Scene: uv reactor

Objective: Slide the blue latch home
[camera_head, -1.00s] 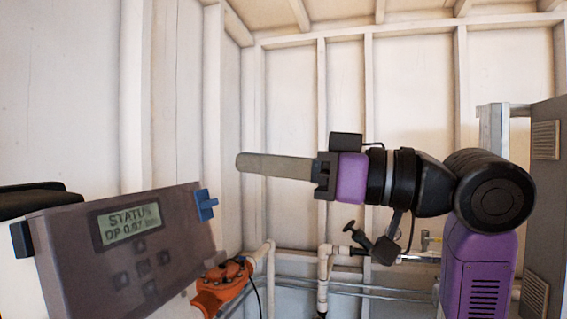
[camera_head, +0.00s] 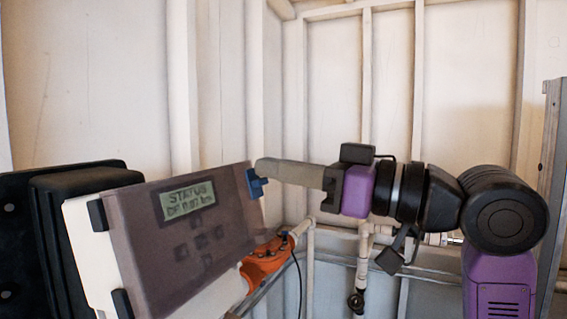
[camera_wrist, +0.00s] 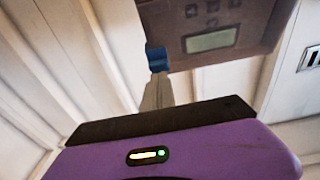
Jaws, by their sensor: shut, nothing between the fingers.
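The blue latch (camera_head: 257,183) sits on the right edge of the grey-brown control box (camera_head: 150,235), beside its "STATUS" display. My gripper (camera_head: 260,168) is shut and empty. Its long fingers point left, and their tips are at the latch's upper right side in the head view. In the wrist view the blue latch (camera_wrist: 156,58) is at the corner of the box, and my gripper's fingertips (camera_wrist: 157,78) are right below it. The tips look touching or nearly touching the latch; I cannot tell which. The side of the latch facing the box is partly hidden.
An orange valve-like part (camera_head: 266,262) with a dark cable sits below and right of the box. Pale pipes (camera_head: 310,265) run along the wall behind. A black case (camera_head: 60,215) stands at the left. The space above the fingers is clear.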

